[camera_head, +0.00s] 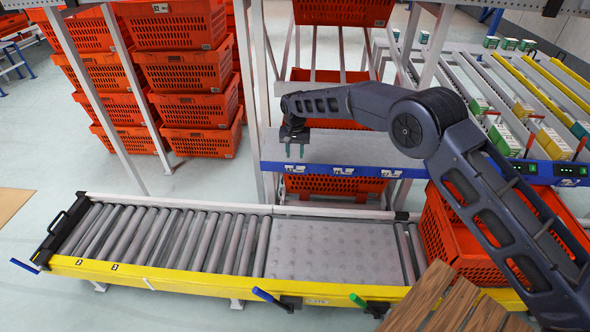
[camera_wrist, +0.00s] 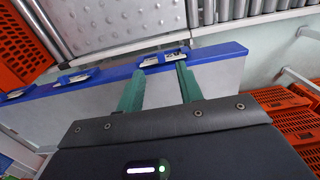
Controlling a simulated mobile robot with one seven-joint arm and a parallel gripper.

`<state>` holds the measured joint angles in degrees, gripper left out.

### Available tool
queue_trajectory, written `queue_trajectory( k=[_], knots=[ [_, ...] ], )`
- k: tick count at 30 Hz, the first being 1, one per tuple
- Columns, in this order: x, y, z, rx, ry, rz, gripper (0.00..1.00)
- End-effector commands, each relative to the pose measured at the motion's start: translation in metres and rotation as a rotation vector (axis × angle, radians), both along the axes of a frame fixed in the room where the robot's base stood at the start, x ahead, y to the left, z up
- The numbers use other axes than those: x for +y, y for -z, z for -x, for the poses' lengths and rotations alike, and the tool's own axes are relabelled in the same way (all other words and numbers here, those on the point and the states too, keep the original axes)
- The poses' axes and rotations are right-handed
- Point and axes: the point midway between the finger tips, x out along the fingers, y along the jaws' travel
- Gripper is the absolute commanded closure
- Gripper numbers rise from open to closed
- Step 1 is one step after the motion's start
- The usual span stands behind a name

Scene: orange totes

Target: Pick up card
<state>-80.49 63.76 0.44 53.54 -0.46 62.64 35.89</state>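Small white cards with dark print sit along a blue shelf edge. In the head view they are a left card (camera_head: 295,168), a middle card (camera_head: 343,171) and a right card (camera_head: 391,173). My gripper (camera_head: 294,150) points down just above the left card. In the wrist view, my gripper's two green fingers (camera_wrist: 158,72) are apart with nothing between them. Another card (camera_wrist: 76,77) lies further left on the blue edge.
A roller conveyor (camera_head: 170,240) with a yellow side runs below the shelf. Orange totes (camera_head: 190,72) are stacked at the left. Another orange tote (camera_head: 450,235) stands at the right, behind my arm. A metal post (camera_head: 262,110) rises close left of my gripper.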

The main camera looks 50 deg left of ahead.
Motion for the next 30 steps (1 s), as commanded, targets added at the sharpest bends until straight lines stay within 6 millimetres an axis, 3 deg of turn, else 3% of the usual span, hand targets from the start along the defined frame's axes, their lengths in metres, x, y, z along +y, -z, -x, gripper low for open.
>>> queue_trajectory(
  k=[6, 16, 24, 30],
  knots=[
    [0.0, 0.033, 0.0, 0.001, -0.001, 0.002, 0.64],
    [0.0, 0.056, 0.0, 0.001, -0.001, 0.002, 0.64],
    [0.002, 0.092, -0.001, 0.001, 0.0, 0.002, 0.64],
    [0.002, 0.097, -0.001, 0.001, 0.0, 0.001, 0.64]
  ],
)
